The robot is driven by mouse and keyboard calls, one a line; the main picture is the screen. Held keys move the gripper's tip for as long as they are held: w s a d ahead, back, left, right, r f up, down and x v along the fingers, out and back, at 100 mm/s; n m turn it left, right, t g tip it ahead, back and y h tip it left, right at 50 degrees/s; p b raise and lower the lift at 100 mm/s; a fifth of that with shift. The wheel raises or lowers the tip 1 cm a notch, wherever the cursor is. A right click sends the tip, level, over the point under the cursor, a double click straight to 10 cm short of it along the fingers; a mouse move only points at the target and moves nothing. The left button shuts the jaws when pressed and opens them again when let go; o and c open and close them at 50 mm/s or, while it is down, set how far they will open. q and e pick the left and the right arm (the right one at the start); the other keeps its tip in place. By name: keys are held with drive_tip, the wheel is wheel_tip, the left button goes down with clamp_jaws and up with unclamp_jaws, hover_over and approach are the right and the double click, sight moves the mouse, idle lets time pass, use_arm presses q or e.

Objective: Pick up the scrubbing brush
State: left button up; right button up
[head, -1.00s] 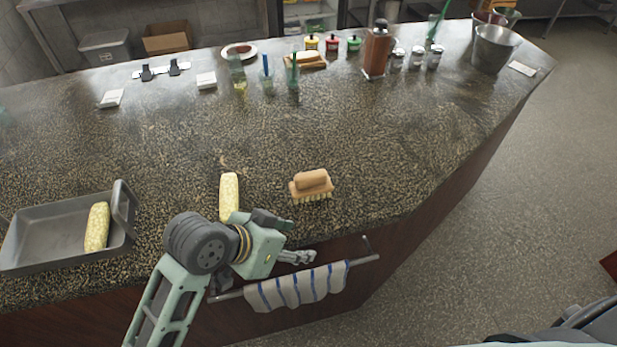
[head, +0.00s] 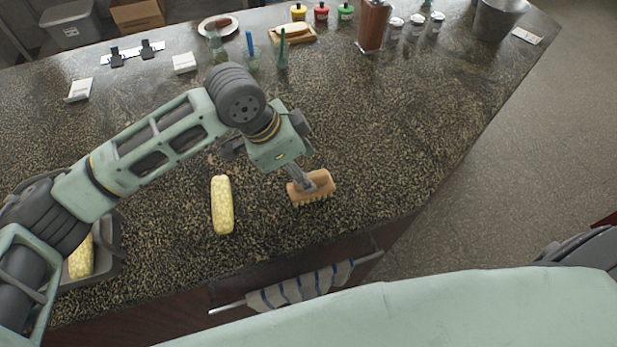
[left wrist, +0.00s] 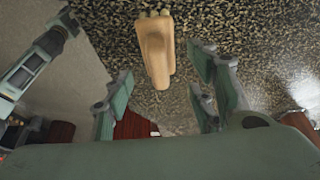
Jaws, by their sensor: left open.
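The scrubbing brush (head: 318,189) lies on the speckled counter near its front edge, with a tan wooden back, a rounded handle and pale bristles along its lower side. My left gripper (head: 302,182) is above it in the head view, its fingers over the brush's left part. In the left wrist view, the brush (left wrist: 155,50) appears beyond and between the open fingers of my left gripper (left wrist: 158,98). The fingers are apart and nothing is held between them. I cannot tell whether a fingertip touches the brush. My right gripper is not in view.
A corn cob (head: 222,205) lies left of the brush. A grey tray (head: 108,262) with another cob is partly hidden by my left arm. A striped towel (head: 300,288) hangs on a rail at the counter front. Bottles and shakers (head: 416,24) stand at the back.

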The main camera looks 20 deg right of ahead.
sight(312, 178)
use_arm(q)
drive_tip(key=shift+s+d+f+p, duration=0.2)
drive_tip(key=shift+s+d+p, duration=0.05)
drive_tip(key=shift+s+p, duration=0.1)
drive_tip(key=p+x, duration=0.1)
drive_tip(key=x, duration=0.3)
drive_tip(key=shift+s+d+f, duration=0.1)
drive_tip(key=shift+f, duration=0.15)
drive_tip(key=shift+c, duration=0.3)
drive_tip(key=c, duration=0.9)
clamp_jaws()
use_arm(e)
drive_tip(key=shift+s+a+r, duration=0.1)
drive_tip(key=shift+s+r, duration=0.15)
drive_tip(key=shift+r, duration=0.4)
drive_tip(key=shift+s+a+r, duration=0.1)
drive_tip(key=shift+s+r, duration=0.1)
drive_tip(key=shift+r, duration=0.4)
